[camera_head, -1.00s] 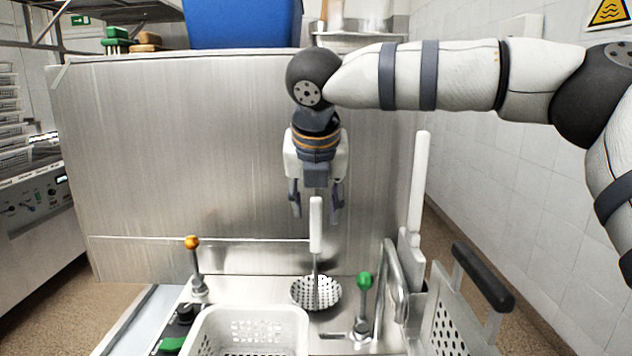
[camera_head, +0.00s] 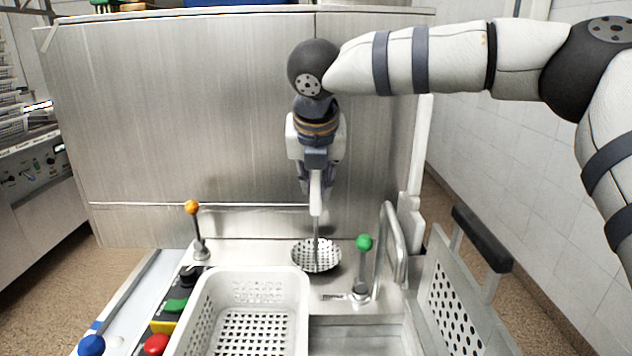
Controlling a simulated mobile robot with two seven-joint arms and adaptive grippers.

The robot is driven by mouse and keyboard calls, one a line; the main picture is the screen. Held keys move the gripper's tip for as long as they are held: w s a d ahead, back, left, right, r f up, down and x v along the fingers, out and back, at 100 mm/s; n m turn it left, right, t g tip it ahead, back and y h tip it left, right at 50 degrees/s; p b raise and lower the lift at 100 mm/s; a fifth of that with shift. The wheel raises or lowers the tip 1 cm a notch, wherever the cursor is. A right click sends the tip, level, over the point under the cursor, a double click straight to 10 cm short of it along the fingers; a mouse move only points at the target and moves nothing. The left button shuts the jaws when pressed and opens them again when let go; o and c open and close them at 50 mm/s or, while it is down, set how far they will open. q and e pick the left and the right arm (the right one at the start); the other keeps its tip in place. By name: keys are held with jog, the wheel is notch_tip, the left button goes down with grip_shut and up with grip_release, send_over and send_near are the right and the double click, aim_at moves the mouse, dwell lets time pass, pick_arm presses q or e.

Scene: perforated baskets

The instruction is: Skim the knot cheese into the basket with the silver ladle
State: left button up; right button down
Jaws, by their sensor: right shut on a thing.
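The silver ladle (camera_head: 316,256) has a round perforated bowl and an upright white handle, and its bowl is at the steel counter behind the basket. My right gripper (camera_head: 316,186) is shut on the top of the white handle, above the bowl. I cannot tell whether the bowl touches the counter. The white perforated basket (camera_head: 252,286) stands at the front, left of and nearer than the ladle, and its visible inside is empty. I see no knot cheese. My left gripper is not in view.
An orange-knobbed lever (camera_head: 197,232) stands left of the ladle and a green-knobbed lever (camera_head: 363,262) right of it. A curved steel pipe (camera_head: 392,245) and a perforated panel with a dark handle (camera_head: 482,238) are at the right. A tall steel wall (camera_head: 190,120) rises behind.

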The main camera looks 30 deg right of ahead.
jog(key=shift+r, duration=0.15)
jog(key=shift+r, duration=1.25)
jog(key=shift+r, duration=1.65)
